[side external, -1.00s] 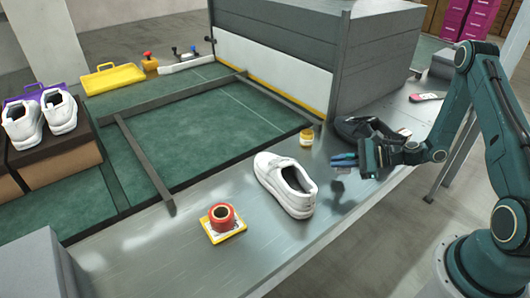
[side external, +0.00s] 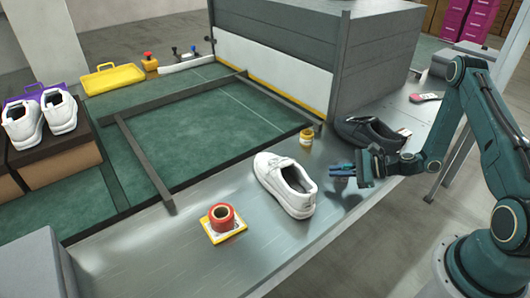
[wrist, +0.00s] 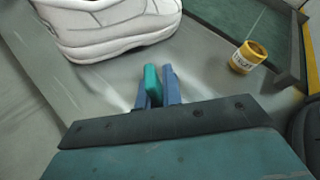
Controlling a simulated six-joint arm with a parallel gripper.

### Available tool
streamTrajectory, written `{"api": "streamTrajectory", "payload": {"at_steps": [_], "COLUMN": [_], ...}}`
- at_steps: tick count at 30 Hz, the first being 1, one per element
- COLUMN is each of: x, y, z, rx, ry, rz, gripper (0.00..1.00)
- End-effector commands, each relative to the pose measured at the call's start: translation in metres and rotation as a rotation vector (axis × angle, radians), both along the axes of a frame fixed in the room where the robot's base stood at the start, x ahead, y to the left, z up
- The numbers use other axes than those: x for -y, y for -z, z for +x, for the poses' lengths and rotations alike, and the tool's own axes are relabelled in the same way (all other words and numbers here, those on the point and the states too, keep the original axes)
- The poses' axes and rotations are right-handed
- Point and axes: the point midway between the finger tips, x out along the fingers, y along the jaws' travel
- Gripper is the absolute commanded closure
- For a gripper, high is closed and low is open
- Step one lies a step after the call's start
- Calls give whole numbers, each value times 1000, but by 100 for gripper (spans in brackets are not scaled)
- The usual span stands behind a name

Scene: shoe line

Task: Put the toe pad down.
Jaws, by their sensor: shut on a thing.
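My gripper (wrist: 154,88) is shut on a small teal piece, the toe pad (wrist: 153,84), which stands between its two blue fingers in the wrist view. In the side view, my gripper (side external: 341,170) is low over the metal table, just right of the white shoe (side external: 285,184). The toe pad is too small to make out there. In the wrist view, the white shoe (wrist: 105,25) lies ahead of the fingertips, apart from them. I cannot tell whether the pad touches the table.
A black shoe (side external: 368,131) lies behind my gripper. A small yellow jar (side external: 306,141) stands behind the white shoe and shows right of the fingers in the wrist view (wrist: 247,56). Bare metal table (side external: 275,245) lies in front.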

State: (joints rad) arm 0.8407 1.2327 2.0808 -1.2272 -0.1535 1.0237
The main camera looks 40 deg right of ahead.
Motion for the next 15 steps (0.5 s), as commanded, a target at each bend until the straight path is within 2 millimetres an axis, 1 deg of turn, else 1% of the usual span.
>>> {"api": "streamTrajectory", "payload": {"at_steps": [2, 3, 5, 6, 15], "x": [0, 0, 0, 0, 0], "y": [2, 2, 1, 1, 1], "z": [0, 0, 0, 0, 0], "rx": [0, 0, 0, 0, 0], "ry": [0, 0, 0, 0, 0], "rz": [0, 0, 0, 0, 0], "gripper": [100, 85, 73, 71, 71]}}
